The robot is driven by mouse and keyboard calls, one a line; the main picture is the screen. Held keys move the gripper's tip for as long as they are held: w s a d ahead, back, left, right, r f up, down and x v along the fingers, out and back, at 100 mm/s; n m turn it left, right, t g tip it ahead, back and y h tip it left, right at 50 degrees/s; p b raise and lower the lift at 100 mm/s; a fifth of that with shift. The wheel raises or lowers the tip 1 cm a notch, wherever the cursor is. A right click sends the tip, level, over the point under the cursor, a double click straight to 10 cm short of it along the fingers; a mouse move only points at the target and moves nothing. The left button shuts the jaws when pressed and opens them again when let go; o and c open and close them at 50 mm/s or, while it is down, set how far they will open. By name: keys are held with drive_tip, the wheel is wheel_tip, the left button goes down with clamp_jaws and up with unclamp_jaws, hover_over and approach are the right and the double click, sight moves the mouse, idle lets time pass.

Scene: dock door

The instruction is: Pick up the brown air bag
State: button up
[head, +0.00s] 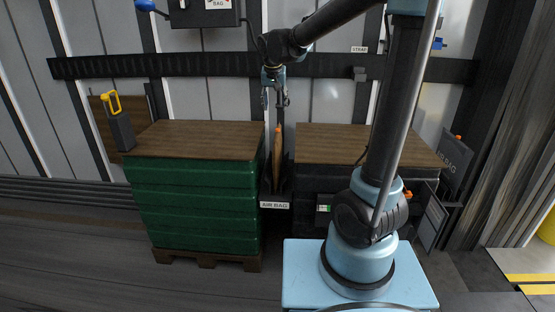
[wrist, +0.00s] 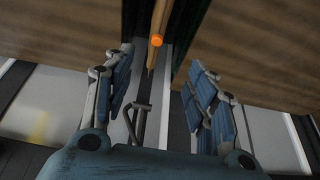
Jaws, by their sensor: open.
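The brown air bag (head: 277,158) stands upright and edge-on in the narrow gap between two stacks, above a label reading AIR BAG. Its orange valve shows near its top. In the wrist view the brown air bag (wrist: 160,17) appears at the top centre, with the orange valve at its near end. My gripper (head: 275,100) points down just above the bag, open and empty. In the wrist view my gripper (wrist: 158,62) has its fingers spread wide, and the bag's valve lies roughly centred between them, beyond the tips. The bag's lower part is hidden by the holder.
A green stack (head: 195,205) with a wooden top (head: 200,140) is left of the gap. A dark stack (head: 312,185) is at right. A dark rail (head: 210,65) runs behind.

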sight(278, 131)
drive_tip(key=x, duration=1.2)
drive_tip(key=shift+d+x, duration=0.15)
drive_tip(key=shift+x, duration=1.15)
drive_tip(key=shift+d+x, duration=0.1)
drive_tip(key=shift+x, duration=1.25)
clamp_jaws()
